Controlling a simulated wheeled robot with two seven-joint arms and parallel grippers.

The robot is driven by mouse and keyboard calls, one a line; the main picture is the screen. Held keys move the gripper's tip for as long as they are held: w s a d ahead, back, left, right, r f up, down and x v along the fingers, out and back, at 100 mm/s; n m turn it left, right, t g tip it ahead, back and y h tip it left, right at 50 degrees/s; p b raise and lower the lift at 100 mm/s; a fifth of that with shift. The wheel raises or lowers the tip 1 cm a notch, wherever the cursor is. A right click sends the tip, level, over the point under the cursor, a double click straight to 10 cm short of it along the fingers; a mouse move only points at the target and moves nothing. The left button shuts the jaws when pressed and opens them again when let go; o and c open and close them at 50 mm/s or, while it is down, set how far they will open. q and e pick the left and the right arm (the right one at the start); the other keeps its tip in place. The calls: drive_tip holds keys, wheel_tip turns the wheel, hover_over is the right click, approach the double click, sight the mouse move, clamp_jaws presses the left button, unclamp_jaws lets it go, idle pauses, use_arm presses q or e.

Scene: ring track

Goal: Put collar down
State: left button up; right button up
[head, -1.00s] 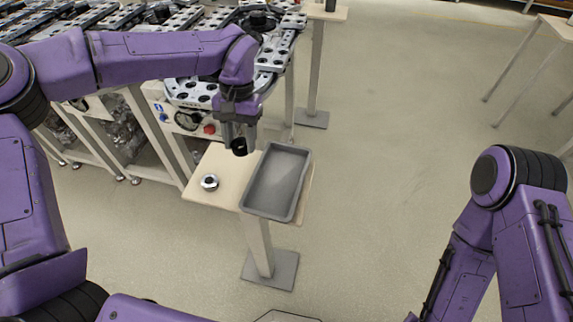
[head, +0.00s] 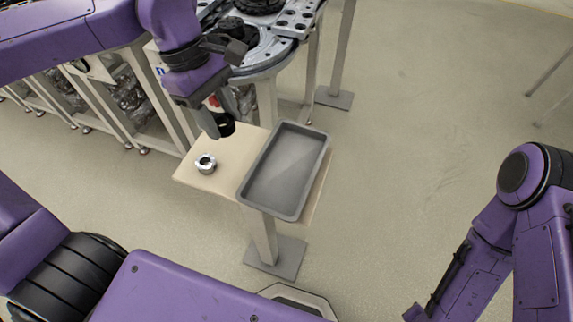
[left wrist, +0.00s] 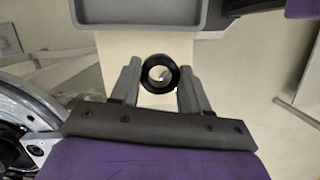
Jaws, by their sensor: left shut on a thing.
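My left gripper (head: 219,122) is shut on a black ring-shaped collar (head: 223,125) above the back of a small wooden table (head: 236,148). In the left wrist view, the black collar (left wrist: 160,73) sits between the two grey fingers, and a pale surface shows through its hole. My right gripper is out of view; only part of my right arm shows at the right.
A grey tray (head: 246,190) covers the right part of the small table. The ring track (head: 272,52) with its metal plates stands behind, close to my left arm. Open floor lies to the right.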

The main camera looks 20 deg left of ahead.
use_arm(q)
drive_tip(key=d+f, duration=0.4)
drive_tip(key=d, duration=0.4)
hover_over(288, 171)
drive_tip(key=f, duration=0.4)
drive_tip(key=shift+w+a+f+b, duration=0.2)
drive_tip(key=shift+a+f+b, duration=0.15)
drive_tip(key=shift+a+f, duration=0.05)
wheel_tip(288, 171, down, 3)
drive_tip(key=shift+r, duration=0.1)
drive_tip(key=o, duration=1.3)
drive_tip(key=shift+c, duration=0.2)
